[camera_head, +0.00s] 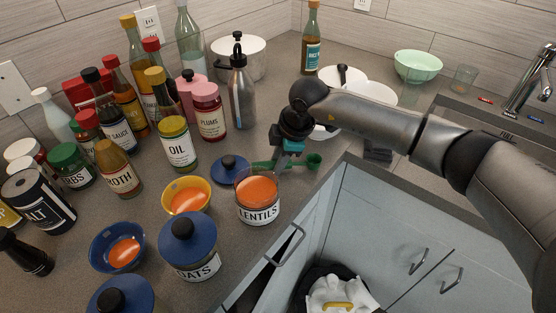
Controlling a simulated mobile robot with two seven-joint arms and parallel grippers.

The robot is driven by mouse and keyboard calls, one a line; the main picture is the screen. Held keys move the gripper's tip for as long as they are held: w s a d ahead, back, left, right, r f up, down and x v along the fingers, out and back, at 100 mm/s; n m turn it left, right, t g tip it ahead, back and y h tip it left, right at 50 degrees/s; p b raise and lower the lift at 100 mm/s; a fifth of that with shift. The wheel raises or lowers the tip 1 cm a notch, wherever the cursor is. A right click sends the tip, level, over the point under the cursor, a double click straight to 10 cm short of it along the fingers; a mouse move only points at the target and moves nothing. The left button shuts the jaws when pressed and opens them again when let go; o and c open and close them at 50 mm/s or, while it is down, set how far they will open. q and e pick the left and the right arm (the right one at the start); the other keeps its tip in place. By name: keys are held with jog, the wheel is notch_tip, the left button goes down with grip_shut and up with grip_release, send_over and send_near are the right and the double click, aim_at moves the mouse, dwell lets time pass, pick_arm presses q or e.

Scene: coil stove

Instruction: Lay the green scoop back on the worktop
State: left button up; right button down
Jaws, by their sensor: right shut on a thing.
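The green scoop (314,161) shows just behind and right of the open lentils jar (258,212). Its bowl points right and its handle runs left, behind the jar's rim. My right gripper (286,160) reaches down from the right and is shut on the scoop's handle; the fingertips are partly hidden. The scoop is low over the grey worktop (285,215), close to its front edge; I cannot tell whether it touches the surface. My left gripper is not in view.
A blue lid (230,169) lies left of the lentils jar. A yellow bowl (187,197), a blue bowl (118,247) and the oats jar (189,247) stand nearby. Bottles crowd the back left. A steel bottle (241,95) stands behind. An open drawer (270,283) is below the edge.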

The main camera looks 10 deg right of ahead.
jog(key=c, duration=1.1)
grip_release()
jog(key=shift+f, duration=0.15)
jog(key=o, duration=0.4)
jog(key=shift+o, duration=0.2)
jog(key=p+v, duration=0.1)
jog(key=v, duration=1.1)
jog(key=shift+r, duration=0.25)
